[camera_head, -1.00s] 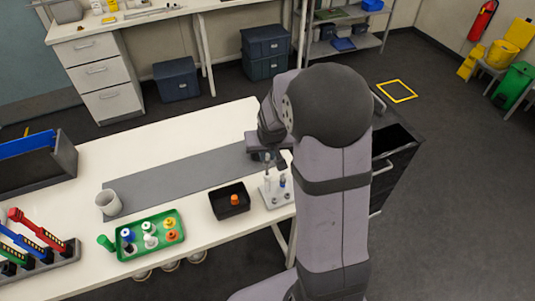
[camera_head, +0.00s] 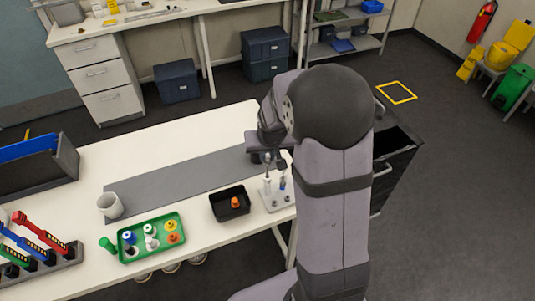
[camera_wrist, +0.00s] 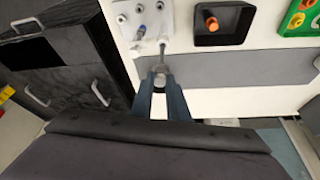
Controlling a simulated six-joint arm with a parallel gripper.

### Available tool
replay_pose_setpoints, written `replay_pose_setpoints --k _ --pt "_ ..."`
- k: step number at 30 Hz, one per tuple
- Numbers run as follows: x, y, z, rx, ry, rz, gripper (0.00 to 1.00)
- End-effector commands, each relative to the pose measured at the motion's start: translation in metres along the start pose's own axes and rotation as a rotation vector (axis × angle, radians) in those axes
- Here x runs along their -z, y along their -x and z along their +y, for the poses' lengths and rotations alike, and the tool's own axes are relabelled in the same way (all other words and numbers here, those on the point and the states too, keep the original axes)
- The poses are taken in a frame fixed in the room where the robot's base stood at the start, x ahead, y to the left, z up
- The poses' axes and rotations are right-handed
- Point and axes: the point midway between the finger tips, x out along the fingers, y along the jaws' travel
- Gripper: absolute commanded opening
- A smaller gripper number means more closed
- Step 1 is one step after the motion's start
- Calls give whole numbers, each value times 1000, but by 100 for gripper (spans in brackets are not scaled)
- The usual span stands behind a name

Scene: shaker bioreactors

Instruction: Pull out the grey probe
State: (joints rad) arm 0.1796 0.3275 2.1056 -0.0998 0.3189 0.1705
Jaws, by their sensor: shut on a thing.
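My gripper (camera_wrist: 160,82) is shut on the grey probe (camera_wrist: 161,60), a thin rod that runs from between the fingers toward the white stand (camera_wrist: 139,14). In the head view my gripper (camera_head: 268,158) is above the stand (camera_head: 283,203), partly hidden by my arm, with the probe (camera_head: 267,184) hanging below it. I cannot tell whether the probe's lower tip is still in its hole. A blue-marked probe (camera_head: 282,183) stands upright beside it.
A black bin (camera_head: 219,212) with an orange-capped item stands left of the stand. A green tray (camera_head: 132,255) of capped bottles and a white cup (camera_head: 110,206) are farther left. The grey mat (camera_head: 170,181) is mostly clear. A black drawer cabinet (camera_head: 392,160) is at the right.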

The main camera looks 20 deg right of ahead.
Motion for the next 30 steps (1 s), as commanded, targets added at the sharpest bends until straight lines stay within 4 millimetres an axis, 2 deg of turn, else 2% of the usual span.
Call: replay_pose_setpoints --k 30 --pt "7 17 0 0 0 1 0"
